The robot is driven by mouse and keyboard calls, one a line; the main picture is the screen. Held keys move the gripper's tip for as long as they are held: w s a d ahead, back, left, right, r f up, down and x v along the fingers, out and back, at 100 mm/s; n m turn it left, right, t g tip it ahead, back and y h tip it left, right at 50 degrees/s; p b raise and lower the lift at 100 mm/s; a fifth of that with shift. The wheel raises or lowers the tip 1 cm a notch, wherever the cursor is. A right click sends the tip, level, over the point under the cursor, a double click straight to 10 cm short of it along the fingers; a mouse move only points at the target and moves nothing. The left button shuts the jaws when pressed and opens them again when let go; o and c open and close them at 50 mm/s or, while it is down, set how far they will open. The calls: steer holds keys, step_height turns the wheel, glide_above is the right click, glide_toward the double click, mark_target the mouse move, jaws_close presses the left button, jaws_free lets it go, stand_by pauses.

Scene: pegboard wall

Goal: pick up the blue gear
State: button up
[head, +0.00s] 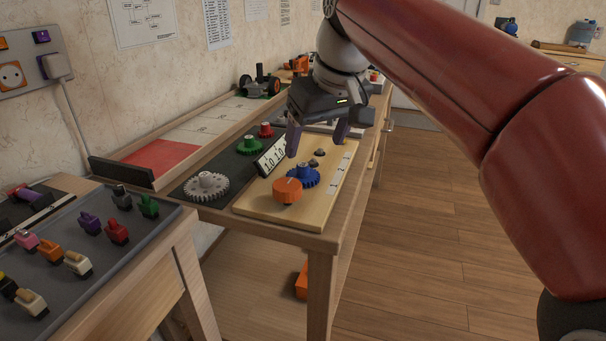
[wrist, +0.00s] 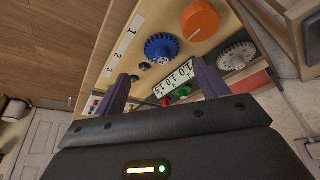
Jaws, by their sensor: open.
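The blue gear (head: 303,176) sits on the light wooden board, just behind the orange knob (head: 287,191). In the wrist view the blue gear (wrist: 162,47) lies beyond my fingertips, roughly between their lines. My gripper (head: 319,143) is open and empty above the board, a little behind and above the blue gear. In the wrist view my gripper (wrist: 160,78) shows its two purple-grey fingers spread apart. They do not appear to touch the gear.
A number sign (head: 272,157) stands near the gripper. Small dark pegs (head: 319,152) are on the wooden board (head: 262,208).

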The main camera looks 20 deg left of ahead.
mark_target(304, 165)
steer(key=x, duration=0.2)
steer(key=b+x, duration=0.1)
steer(key=x, duration=0.4)
steer(key=shift+w+a+f+b, duration=0.2)
steer(key=shift+a+b, duration=0.1)
steer(key=shift+a, duration=0.1)
steer(key=c, duration=1)
steer(key=shift+r, duration=0.2)
steer(key=shift+c, duration=0.2)
